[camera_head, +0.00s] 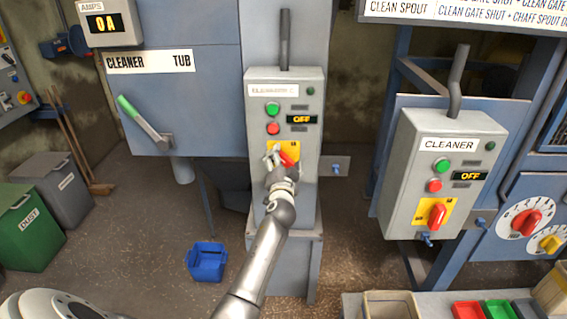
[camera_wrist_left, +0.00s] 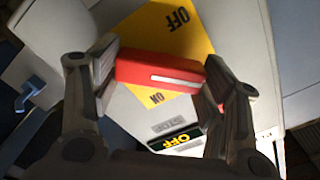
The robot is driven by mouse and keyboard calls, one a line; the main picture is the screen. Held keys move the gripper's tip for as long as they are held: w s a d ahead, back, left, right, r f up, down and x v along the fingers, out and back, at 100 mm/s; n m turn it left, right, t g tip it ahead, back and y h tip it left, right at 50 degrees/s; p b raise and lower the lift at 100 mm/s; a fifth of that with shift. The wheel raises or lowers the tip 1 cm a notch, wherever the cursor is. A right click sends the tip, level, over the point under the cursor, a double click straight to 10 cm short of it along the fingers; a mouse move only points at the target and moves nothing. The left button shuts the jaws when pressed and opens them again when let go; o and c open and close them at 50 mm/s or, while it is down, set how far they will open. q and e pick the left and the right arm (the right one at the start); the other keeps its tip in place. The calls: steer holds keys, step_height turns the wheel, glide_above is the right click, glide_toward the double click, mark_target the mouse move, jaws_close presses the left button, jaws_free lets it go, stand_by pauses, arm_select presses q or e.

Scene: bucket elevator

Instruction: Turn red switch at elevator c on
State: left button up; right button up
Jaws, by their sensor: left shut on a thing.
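The elevator control box (camera_head: 255,115) stands on a grey post in the middle of the head view. Its label is too blurred to read fully. Its red switch (camera_head: 287,158) sits on a yellow plate (camera_head: 271,147) below a green and a red button. The small display (camera_head: 301,119) reads OFF. My left gripper (camera_head: 279,158) is at this switch. In the left wrist view the red switch handle (camera_wrist_left: 158,70) lies between the two fingers of the gripper (camera_wrist_left: 160,82), which are shut on it. The yellow plate there shows OFF and ON markings. My right gripper is not in view.
A second box labelled CLEANER (camera_head: 400,170) with its own red switch (camera_head: 437,216) stands to the right. A green-handled lever (camera_head: 140,120) is on the cleaner tub at left. A blue bucket (camera_head: 207,262) is on the floor. Small bins (camera_head: 468,311) sit at bottom right.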

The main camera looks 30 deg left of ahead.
arm_select(q)
steer(key=m, duration=0.4)
steer(key=shift+m, duration=0.3)
steer(key=m, duration=0.4)
steer(key=shift+p, duration=0.4)
steer(key=shift+m, duration=0.4)
steer(key=o, duration=1)
steer(key=shift+w, duration=0.1)
steer(key=shift+f, duration=0.1)
